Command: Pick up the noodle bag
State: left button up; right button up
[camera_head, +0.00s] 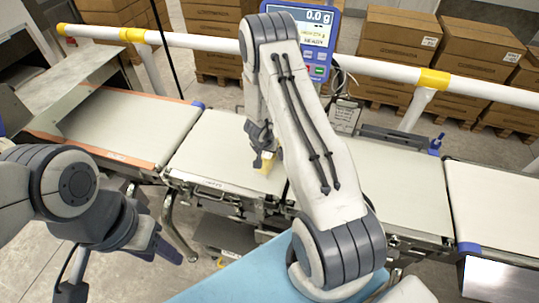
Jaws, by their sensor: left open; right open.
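A small yellowish packet (267,163), which looks like the noodle bag, lies on the middle weighing belt (213,150). My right gripper and arm partly cover it, so its full outline is hidden. My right gripper (260,152) points down at the packet with its jaws open. I cannot tell whether its fingers touch the packet. My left gripper (168,249) is open and empty at the lower left, in front of the conveyor and apart from the packet.
A blue weighing display (318,40) reading 0.0 g stands behind the belt. An infeed belt (130,124) lies left and another belt (497,205) right. A white and yellow rail (390,72) and stacked cartons (398,45) stand behind. A light blue surface (232,277) is in front.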

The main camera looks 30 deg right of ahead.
grip_shut()
jog(key=shift+r, duration=0.1)
